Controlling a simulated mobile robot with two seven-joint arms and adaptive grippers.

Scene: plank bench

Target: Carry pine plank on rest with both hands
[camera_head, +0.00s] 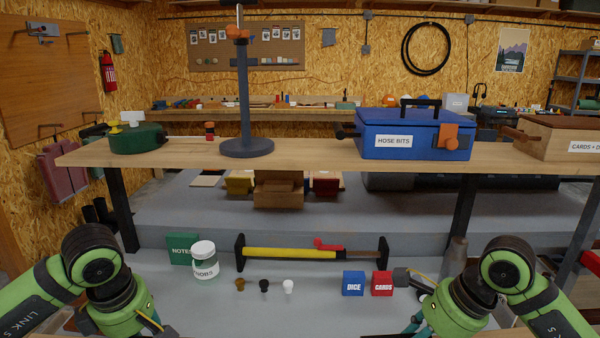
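I cannot make out a separate pine plank or its rest with certainty. A long light wooden board (310,155) spans the view on dark legs, with several things standing on it. Slivers of brown wood show at the bottom edge, mostly hidden by my arms and the frame edge. My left gripper (165,331) is at the bottom left, mostly cut off by the frame. My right gripper (414,325) is at the bottom right, also mostly cut off. Both are low, in front of the grey bench surface and well below the light board. Their fingers' opening cannot be seen.
On the grey surface lie a yellow-and-black bar clamp (290,254), a white-lidded jar (204,262), a green notes box (181,249), blue dice box (353,283), red cards box (382,284) and small knobs (264,286). A blue hose-bits case (412,138) stands on the board.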

